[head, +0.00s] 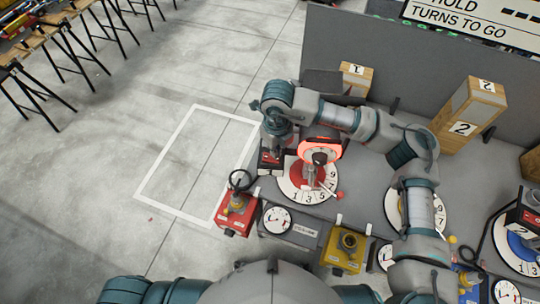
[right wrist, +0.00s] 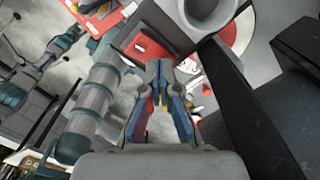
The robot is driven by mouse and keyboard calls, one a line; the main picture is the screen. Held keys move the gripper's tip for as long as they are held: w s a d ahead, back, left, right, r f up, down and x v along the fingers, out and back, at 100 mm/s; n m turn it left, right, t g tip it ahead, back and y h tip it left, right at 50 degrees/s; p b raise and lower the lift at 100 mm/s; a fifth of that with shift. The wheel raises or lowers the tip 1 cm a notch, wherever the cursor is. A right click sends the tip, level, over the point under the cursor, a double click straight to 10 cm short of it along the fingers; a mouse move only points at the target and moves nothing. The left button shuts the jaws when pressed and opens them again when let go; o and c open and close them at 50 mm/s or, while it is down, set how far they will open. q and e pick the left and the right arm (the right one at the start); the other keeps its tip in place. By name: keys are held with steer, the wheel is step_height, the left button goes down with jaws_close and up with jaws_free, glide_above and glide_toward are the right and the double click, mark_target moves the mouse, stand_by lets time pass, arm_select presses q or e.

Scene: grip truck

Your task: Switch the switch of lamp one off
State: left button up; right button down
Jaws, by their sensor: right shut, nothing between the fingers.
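A red lamp (head: 320,151) stands over a red and white numbered dial (head: 300,190), near a wooden block marked 1 (head: 356,80). A dark and red box (head: 270,163) stands at the dial's left edge. My right gripper (head: 282,148) reaches down over this box, left of the lamp head. In the right wrist view its fingers (right wrist: 158,66) are shut and empty, with tips close to a red surface with a white label (right wrist: 150,46). I cannot tell whether they touch it. I cannot make out the lamp's switch; the gripper covers part of the box. My left gripper is out of view.
A red box with a black ring (head: 235,214), a gauge (head: 278,221) and a yellow box (head: 345,249) line the table's front edge. A blue dial (head: 522,252) lies at right. A grey panel (head: 410,70) stands behind.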

steer(key=shift+r+p, duration=1.2)
steer(key=shift+r, duration=1.7)
